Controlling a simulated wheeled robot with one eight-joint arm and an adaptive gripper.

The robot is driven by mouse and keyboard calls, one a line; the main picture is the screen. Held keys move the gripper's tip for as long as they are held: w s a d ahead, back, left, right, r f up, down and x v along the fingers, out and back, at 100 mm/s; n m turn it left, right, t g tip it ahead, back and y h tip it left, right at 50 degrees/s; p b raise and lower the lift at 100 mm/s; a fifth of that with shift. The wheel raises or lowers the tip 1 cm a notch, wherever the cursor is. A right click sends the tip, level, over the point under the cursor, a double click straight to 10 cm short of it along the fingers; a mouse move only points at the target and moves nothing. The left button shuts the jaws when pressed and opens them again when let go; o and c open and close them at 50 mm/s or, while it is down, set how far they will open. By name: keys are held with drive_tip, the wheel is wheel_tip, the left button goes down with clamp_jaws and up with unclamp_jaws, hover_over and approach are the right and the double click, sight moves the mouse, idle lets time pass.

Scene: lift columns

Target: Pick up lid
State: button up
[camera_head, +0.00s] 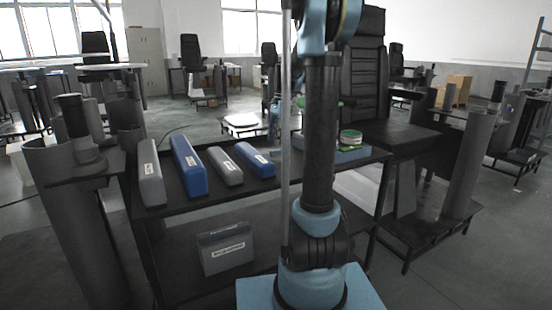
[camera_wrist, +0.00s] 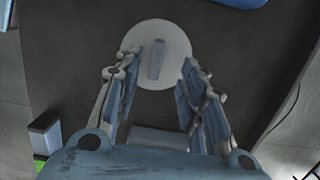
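The lid (camera_wrist: 181,37) is a white disc with a grey bar-shaped handle (camera_wrist: 156,60) across its middle. It lies on a dark surface (camera_wrist: 75,50) at the top centre of the wrist view. My gripper (camera_wrist: 160,66) is open and empty, with one finger on each side of the handle in the picture. I cannot tell how far above the lid the fingertips are. In the head view my arm stands upright in front of the shelf, and I cannot make out the gripper or this lid there.
A black shelf unit (camera_head: 245,192) carries grey and blue cases (camera_head: 189,166) on top and a grey case (camera_head: 226,248) below. A round green-and-white item (camera_head: 350,137) sits at its right end. A black chair (camera_head: 364,70) stands behind. Grey cylinders (camera_head: 468,165) stand at right.

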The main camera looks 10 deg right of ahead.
sight(276, 154)
drive_tip(key=f, duration=0.4)
drive_tip(key=shift+s+a+f, duration=0.1)
drive_tip(key=shift+s+f, duration=0.1)
drive_tip(key=shift+f, duration=0.2)
clamp_jaws()
